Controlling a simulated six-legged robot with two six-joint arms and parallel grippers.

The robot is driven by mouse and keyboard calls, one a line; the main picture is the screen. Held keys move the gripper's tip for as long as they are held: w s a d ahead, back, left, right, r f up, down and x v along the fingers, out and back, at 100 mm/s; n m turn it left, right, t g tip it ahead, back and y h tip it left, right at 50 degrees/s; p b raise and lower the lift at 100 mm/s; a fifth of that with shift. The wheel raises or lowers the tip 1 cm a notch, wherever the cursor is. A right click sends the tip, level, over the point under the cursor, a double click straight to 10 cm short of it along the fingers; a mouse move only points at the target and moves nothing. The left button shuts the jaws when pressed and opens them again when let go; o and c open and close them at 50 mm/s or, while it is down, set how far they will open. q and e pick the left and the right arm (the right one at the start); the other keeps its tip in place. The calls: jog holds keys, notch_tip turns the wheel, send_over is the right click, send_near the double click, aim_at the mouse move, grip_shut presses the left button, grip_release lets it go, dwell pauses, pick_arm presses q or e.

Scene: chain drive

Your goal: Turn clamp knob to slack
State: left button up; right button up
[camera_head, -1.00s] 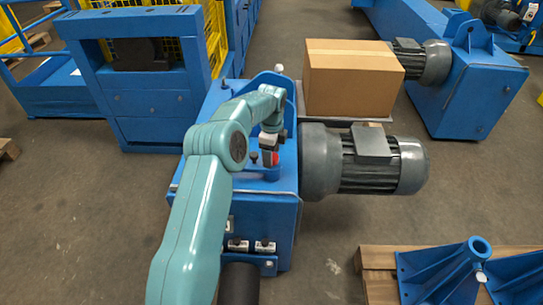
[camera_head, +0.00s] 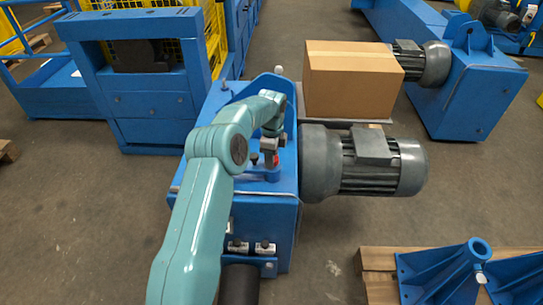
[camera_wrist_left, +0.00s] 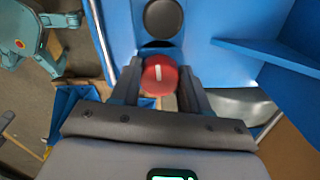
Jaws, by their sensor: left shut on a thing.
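The clamp knob is red with a white mark on its face, and it sits between my left fingers in the left wrist view (camera_wrist_left: 160,76). In the head view only a sliver of red shows beside the fingers, above the blue drive housing (camera_head: 262,215). My left gripper (camera_head: 269,150) reaches down over the housing top from the left. In the left wrist view its two dark fingers (camera_wrist_left: 160,88) press on either side of the knob, shut on it. The white mark stands nearly upright in that view. My right gripper is not in view.
A grey motor (camera_head: 375,165) juts out right of the housing. A cardboard box (camera_head: 350,80) stands behind it. A wooden pallet (camera_head: 378,275) with blue brackets (camera_head: 440,272) lies at the front right. A blue frame (camera_head: 150,90) stands at the back left. Open floor lies left.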

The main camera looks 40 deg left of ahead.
pick_arm(q)
jog(key=n, duration=0.3)
jog(key=shift+r+p, duration=0.1)
jog(key=shift+p, duration=0.2)
jog(key=n, duration=0.4)
jog(key=shift+n, duration=0.3)
jog(key=n, duration=0.9)
jog(key=shift+d, duration=0.15)
jog(key=n, duration=0.3)
jog(key=shift+n, duration=0.3)
jog(key=n, duration=0.4)
jog(key=shift+n, duration=0.3)
jog(key=n, duration=0.4)
jog(key=shift+w, duration=0.1)
jog(key=shift+n, duration=2.3)
jog(key=shift+w, duration=0.1)
